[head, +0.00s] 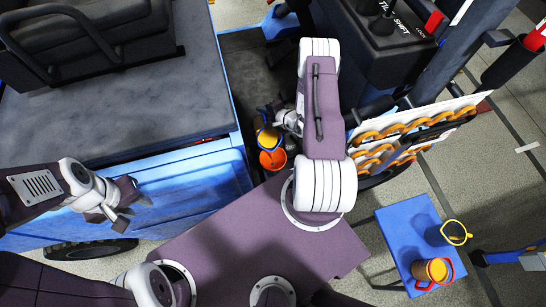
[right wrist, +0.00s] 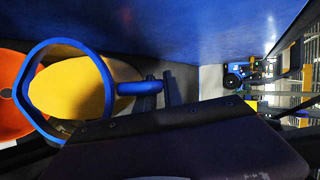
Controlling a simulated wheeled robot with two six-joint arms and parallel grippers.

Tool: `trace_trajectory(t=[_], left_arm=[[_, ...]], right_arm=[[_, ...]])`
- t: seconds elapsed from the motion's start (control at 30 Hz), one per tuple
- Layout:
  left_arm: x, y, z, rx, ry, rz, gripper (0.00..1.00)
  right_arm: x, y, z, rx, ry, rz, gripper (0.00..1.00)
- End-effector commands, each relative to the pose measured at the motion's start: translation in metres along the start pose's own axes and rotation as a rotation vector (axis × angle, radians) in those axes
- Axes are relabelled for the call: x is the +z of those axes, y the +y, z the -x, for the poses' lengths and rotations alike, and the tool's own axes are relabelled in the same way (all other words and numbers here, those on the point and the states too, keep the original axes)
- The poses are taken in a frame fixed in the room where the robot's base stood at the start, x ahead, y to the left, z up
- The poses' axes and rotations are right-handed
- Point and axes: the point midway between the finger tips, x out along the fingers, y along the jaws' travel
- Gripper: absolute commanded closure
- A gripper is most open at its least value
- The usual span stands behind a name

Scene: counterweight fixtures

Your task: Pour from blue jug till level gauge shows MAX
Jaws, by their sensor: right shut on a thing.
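The blue jug (head: 268,139) has yellow contents and is held by my right gripper (head: 283,124), which is shut on it. In the right wrist view the jug's blue rim and handle (right wrist: 150,88) show around a broad yellow surface. An orange round opening (head: 272,160) lies just below the jug in the head view and shows partly behind it at the left of the right wrist view (right wrist: 12,95). I cannot tell whether any liquid is flowing. My left gripper (head: 122,214) is over the blue vehicle side, apparently empty; its jaw gap is unclear. I cannot make out the level gauge.
A blue side table (head: 400,228) at right holds a dark jug with a yellow rim (head: 445,234) and a yellow jug with a red handle (head: 432,271). A seat (head: 75,40), control levers (head: 383,22) and a rack of orange chain (head: 400,130) surround the narrow work area.

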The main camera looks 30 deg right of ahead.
Motion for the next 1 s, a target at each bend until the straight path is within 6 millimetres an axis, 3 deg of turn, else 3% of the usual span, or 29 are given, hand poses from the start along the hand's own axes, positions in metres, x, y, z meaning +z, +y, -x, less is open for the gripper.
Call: trace_trajectory(t=[1.0], left_arm=[[0.0002,0.0,-0.0017,0.0,0.0,0.0,0.64]], right_arm=[[0.0014,-0.0033,0.0053,-0.044,0.008,0.019,1.0]])
